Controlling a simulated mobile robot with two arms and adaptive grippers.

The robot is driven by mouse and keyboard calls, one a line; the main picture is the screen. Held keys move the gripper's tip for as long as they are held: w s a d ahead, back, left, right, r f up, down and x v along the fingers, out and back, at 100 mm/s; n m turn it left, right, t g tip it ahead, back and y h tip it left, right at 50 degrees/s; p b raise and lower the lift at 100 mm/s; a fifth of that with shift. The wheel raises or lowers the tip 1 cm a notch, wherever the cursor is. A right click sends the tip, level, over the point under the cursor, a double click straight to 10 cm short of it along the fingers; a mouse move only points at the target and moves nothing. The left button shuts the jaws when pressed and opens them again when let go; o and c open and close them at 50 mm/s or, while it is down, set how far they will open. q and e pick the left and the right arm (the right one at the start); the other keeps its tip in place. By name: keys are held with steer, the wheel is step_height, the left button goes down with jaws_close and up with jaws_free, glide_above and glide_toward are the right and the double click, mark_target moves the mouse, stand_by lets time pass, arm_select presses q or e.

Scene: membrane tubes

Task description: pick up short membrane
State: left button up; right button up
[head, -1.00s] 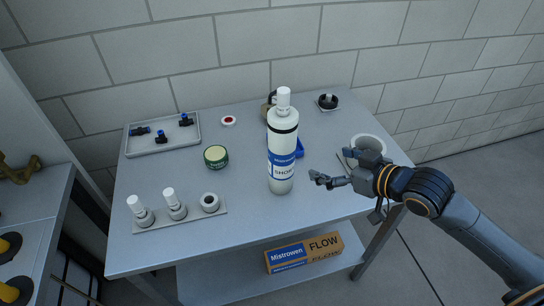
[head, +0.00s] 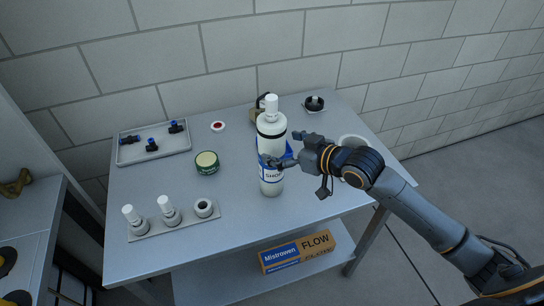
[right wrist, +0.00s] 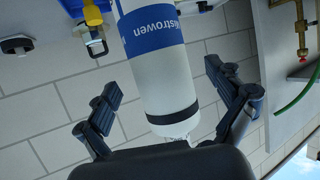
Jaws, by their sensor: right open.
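The short membrane (head: 270,148) is a white upright cylinder with a blue label, a black band and a white neck on top. It stands on the grey table (head: 235,225). My right gripper (head: 283,148) is open at its upper part, with one finger in front of the label and the other behind to the right. In the right wrist view the membrane (right wrist: 170,80) appears upside down between the two spread fingers of the gripper (right wrist: 163,82), with visible gaps on both sides. My left gripper is not in view.
A tray of black and blue fittings (head: 153,156), a green tin (head: 207,163) and a rack (head: 172,225) with white-topped parts are to the left. A white ring-shaped bowl (head: 354,142) is behind my right wrist. A Mistrowen box (head: 298,252) lies on the lower shelf.

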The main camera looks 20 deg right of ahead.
steer(key=p+x, duration=0.1)
steer(key=x, duration=0.3)
steer(key=shift+f, duration=0.15)
steer(key=shift+c, duration=1)
steer(key=c, duration=1.7)
steer(key=shift+r, duration=0.25)
steer(key=shift+c, duration=0.2)
